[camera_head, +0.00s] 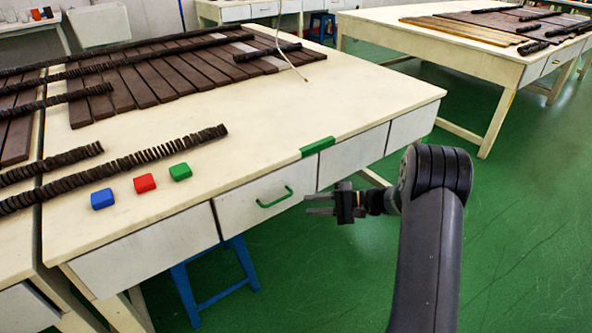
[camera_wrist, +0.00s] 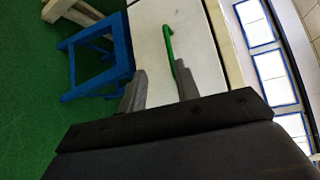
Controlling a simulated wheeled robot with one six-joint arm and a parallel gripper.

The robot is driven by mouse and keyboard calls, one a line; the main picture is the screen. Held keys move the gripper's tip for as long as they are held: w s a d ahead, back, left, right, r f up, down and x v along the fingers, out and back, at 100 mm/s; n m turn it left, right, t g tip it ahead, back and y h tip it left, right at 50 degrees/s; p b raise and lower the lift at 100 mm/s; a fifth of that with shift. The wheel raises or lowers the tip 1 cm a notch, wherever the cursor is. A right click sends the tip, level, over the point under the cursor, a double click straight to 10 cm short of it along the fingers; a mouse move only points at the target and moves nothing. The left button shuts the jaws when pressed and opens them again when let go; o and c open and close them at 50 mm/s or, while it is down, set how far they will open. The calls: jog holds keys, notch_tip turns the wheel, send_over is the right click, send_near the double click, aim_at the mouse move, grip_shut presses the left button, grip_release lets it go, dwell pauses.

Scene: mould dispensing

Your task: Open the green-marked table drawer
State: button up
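The table drawer (camera_head: 236,208) has a white front with a green handle (camera_head: 274,198), and its face looks flush with the drawer fronts beside it. A green mark (camera_head: 318,146) sits on the table edge above and to the right of that handle. My gripper (camera_head: 308,204) is open and empty, just to the right of the handle and in front of the drawers. In the wrist view the green handle (camera_wrist: 168,48) shows beyond my gripper (camera_wrist: 160,86), nearer the right finger, on the white drawer front (camera_wrist: 193,28). I see no contact between finger and handle.
Blue (camera_head: 102,199), red (camera_head: 145,183) and green (camera_head: 180,172) blocks lie on the tabletop (camera_head: 255,145), near dark slats and ridged strips. A blue stool (camera_head: 215,297) stands under the table. Another table (camera_head: 440,50) stands at the back right, with open green floor (camera_head: 525,210) between.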

aim_at(281, 200)
jog(key=shift+y, duration=0.3)
jog(key=x, duration=0.3)
jog(key=w+x, duration=0.1)
jog(key=x, duration=0.2)
jog(key=b+x, duration=0.1)
jog(key=x, duration=0.3)
jog(key=shift+w+r, duration=0.3)
jog(key=shift+r, duration=0.1)
grip_shut()
